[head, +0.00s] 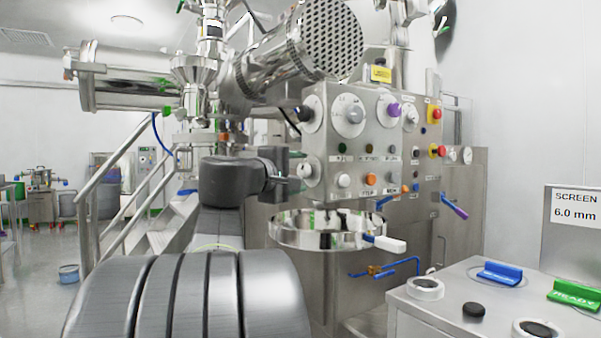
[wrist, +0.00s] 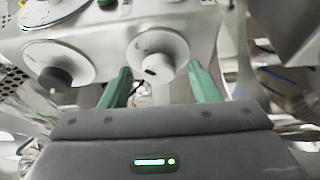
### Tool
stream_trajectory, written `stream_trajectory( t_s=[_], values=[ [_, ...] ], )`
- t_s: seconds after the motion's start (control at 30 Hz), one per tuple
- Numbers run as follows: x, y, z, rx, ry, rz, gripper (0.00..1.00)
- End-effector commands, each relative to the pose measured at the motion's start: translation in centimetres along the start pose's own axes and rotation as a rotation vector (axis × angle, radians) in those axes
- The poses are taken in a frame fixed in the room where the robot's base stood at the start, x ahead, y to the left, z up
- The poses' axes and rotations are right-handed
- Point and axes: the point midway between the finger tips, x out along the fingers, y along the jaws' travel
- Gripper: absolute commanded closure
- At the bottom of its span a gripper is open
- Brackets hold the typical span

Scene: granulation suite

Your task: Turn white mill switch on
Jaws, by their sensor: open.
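A white rotary switch (head: 305,171) sits on a round plate at the lower left of the steel control panel's front. My gripper (head: 291,168) is just left of it in the head view, open and facing the panel. In the wrist view, the white switch (wrist: 158,65) has a small dark mark and lies between the two green fingertips of my gripper (wrist: 162,85), nearer the viewer's top. The fingers stand apart on either side, and I see no clear contact. The lettering by the switch is too small to read.
A black knob (head: 306,113) on a white disc is above the switch; it also shows in the wrist view (wrist: 55,76). A grey dial (head: 352,114), a purple knob (head: 394,110) and coloured buttons are nearby.

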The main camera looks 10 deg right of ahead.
Motion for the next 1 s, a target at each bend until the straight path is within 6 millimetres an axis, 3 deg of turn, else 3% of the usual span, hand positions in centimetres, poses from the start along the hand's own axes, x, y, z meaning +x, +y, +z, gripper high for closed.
stream_trajectory(
  t_s=[0.2,0.5,0.73,1.0],
  values=[
    [-4.8,0.3,0.0,0.001,0.006,0.001,0.44],
    [-10.1,0.2,0.0,0.001,0.003,0.001,0.44],
    [-12.1,0.1,0.1,0.000,0.001,0.001,0.44],
    [-12.4,0.0,0.1,0.000,-0.001,0.001,0.44]
  ],
)
